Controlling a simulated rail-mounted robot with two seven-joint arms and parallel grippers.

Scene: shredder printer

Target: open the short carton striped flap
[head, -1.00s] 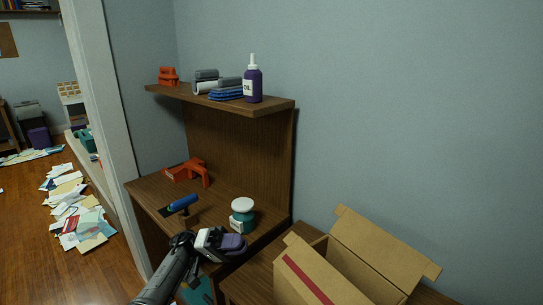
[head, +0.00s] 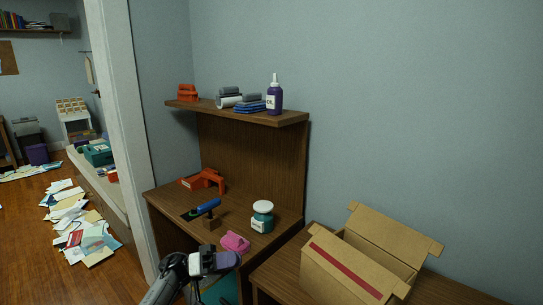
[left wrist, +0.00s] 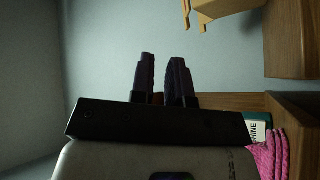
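The open-topped cardboard carton (head: 375,262) stands at the lower right in the head view. Its near panel bears a red stripe (head: 345,270); this striped flap stands raised and tilted. The plain far flap (head: 392,238) also stands up. My left gripper (head: 228,261) is left of the carton, clear of it, in front of the desk. In the left wrist view, the left gripper's dark fingers (left wrist: 163,78) are a little apart with nothing visible between them. A tan carton part (left wrist: 222,10) shows at the top right there. My right gripper is not in view.
A pink item (head: 234,242), a white-lidded teal jar (head: 262,215), a blue-handled tool (head: 207,207) and an orange tool (head: 205,181) sit on the brown desk. A shelf (head: 290,118) above holds a purple oil bottle (head: 275,97). Papers (head: 85,235) litter the floor at left.

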